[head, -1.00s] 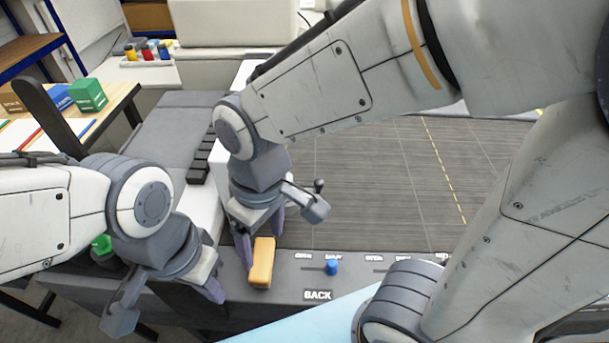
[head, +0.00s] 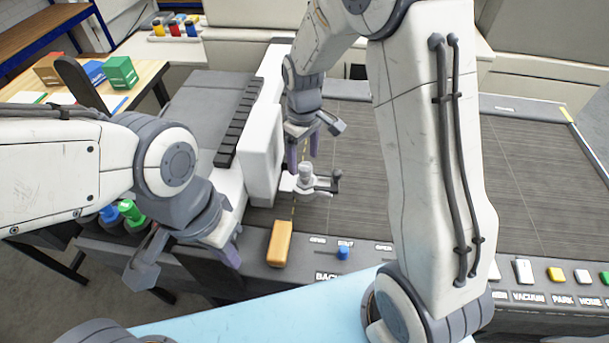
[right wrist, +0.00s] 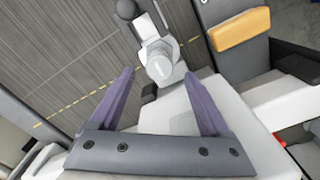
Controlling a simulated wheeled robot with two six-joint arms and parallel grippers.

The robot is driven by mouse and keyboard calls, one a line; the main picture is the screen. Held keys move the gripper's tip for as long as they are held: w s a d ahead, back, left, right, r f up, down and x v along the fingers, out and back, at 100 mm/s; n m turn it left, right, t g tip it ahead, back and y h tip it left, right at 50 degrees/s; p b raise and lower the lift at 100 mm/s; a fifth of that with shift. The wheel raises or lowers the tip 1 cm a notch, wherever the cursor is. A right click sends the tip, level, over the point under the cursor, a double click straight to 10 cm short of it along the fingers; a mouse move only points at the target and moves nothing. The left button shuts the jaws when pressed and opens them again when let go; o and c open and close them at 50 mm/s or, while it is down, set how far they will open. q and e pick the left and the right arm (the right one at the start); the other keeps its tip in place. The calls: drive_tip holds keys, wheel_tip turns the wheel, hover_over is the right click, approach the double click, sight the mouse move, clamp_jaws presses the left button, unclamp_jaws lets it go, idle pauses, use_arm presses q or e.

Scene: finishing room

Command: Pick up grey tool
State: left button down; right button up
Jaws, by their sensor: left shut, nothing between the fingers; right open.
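The grey tool (head: 306,180) lies on the dark striped bed beside the white carriage, with a darker arm and knob reaching to its right. My right gripper (head: 302,158) is open and empty, just behind and above the tool, fingers pointing down. In the right wrist view the tool's pale round end (right wrist: 160,66) shows just beyond and between the open fingertips (right wrist: 159,80); I cannot tell whether they touch it. My left gripper (head: 232,256) is shut and empty, low over the front left edge of the machine.
A yellow-orange block (head: 280,243) sits on the front ledge, near a blue knob (head: 343,252). The white carriage (head: 262,160) stands close left of the tool. The bed to the right is largely clear.

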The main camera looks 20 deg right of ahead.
sight(305, 165)
wheel_tip(305, 165, down, 4)
drive_tip(key=shift+s+d+r+p, duration=0.1)
drive_tip(key=shift+d+r+p, duration=0.1)
drive_tip(key=shift+p, duration=0.6)
drive_tip(key=shift+f, duration=0.4)
clamp_jaws()
drive_tip(key=shift+r, duration=0.1)
